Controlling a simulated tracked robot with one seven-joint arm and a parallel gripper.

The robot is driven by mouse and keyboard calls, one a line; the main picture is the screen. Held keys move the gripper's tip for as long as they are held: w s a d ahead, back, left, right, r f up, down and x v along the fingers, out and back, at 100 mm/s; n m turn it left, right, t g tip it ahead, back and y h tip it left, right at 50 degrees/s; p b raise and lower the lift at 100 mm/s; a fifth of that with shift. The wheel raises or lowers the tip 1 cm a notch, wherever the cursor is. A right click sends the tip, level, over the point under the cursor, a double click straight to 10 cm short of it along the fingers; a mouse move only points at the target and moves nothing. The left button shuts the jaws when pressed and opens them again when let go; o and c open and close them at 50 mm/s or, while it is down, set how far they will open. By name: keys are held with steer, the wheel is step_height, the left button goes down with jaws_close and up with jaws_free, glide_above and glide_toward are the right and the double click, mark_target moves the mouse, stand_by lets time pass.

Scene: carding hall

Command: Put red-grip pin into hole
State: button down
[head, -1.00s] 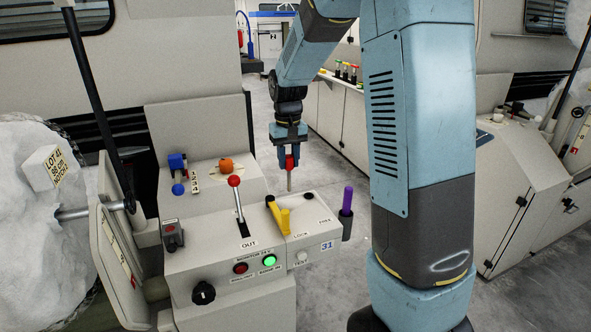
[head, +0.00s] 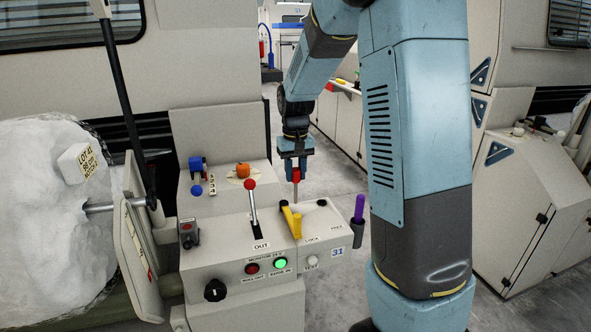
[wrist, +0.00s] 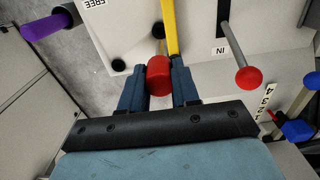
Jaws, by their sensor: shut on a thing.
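My gripper (head: 296,171) is shut on the red grip of the red-grip pin (head: 296,176) and holds it upright, metal shaft down, above the back of the console's right block. The red grip also shows between the fingers in the wrist view (wrist: 158,76), which hides the shaft and tip. In the head view the tip is close to the yellow lever (head: 294,221); I cannot tell whether they touch. A dark round hole (head: 322,203) lies in the block's top, right of the pin; it seems to show in the wrist view (wrist: 118,65), left of the grip.
A red-knobbed lever (head: 251,187) stands left of the pin. A purple-handled tool (head: 359,208) sits in a holder at the block's right side. An orange knob (head: 243,170) and blue knobs (head: 196,178) are further left. The space above the block's right part is clear.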

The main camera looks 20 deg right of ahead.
glide_above(295, 203)
steer(key=shift+w+d+f, duration=0.1)
steer(key=shift+w+f, duration=0.1)
steer(key=shift+f, duration=1)
steer(key=shift+w+d+f, duration=0.1)
steer(key=shift+w+f, duration=0.05)
steer(key=shift+f, duration=1.05)
steer(key=shift+f, duration=2.65)
steer(key=c, duration=0.8)
jaws_free()
steer(key=shift+a, duration=0.1)
steer(key=shift+o, duration=0.2)
step_height(295, 203, up, 13)
steer(key=shift+f, duration=0.1)
steer(key=shift+r, duration=0.45)
